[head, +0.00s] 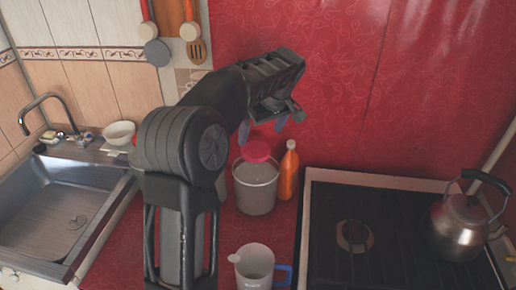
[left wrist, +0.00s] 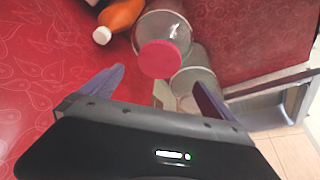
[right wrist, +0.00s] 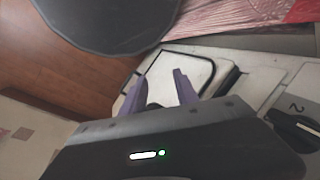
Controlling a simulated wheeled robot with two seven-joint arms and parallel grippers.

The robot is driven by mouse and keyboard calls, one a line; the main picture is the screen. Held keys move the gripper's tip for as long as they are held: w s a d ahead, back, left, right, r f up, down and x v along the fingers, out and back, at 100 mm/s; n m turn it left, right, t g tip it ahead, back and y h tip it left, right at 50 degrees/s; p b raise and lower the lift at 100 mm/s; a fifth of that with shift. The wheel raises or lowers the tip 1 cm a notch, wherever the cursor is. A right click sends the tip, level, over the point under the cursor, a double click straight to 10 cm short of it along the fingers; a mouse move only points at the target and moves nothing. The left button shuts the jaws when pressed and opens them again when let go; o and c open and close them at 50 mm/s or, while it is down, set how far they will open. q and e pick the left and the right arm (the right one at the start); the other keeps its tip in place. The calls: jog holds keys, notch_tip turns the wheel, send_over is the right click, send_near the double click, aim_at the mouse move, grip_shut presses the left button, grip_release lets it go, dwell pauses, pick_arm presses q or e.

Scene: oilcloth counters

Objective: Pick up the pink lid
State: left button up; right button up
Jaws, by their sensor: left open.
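The pink lid (head: 256,151) is small and round. It shows at the back rim of a clear bucket-like container (head: 255,190), beside an orange bottle. In the left wrist view the lid (left wrist: 160,59) overlaps the container's edge; I cannot tell how it rests there. My left gripper (head: 263,127) is open and empty, above the lid in the head view. In the left wrist view the lid lies between and beyond its fingertips. My right gripper (right wrist: 162,74) has its fingers apart with nothing between them. It is far from the lid and hidden in the head view.
The orange bottle (head: 288,172) stands close right of the container. A second clear container (left wrist: 197,84) stands beside it. A measuring jug (head: 254,266) is nearer me. A stove (head: 350,215) with a kettle (head: 463,226) is at right, a sink (head: 72,215) at left. The red wall is behind.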

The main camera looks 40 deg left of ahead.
aim_at(256, 149)
pick_arm(q)
jog(key=shift+x, duration=1.35)
jog(key=shift+w+a+f+p, duration=0.1)
jog(key=shift+a+f+p, duration=0.05)
jog(key=shift+f+p, duration=0.4)
jog(key=p+x, duration=0.1)
jog(key=x, duration=0.2)
jog(key=shift+f+p, duration=0.25)
jog(key=shift+p, duration=0.05)
jog(key=shift+w+a+f, duration=0.1)
jog(key=shift+f, duration=0.2)
jog(key=c, duration=1.2)
jog(key=shift+o, duration=0.2)
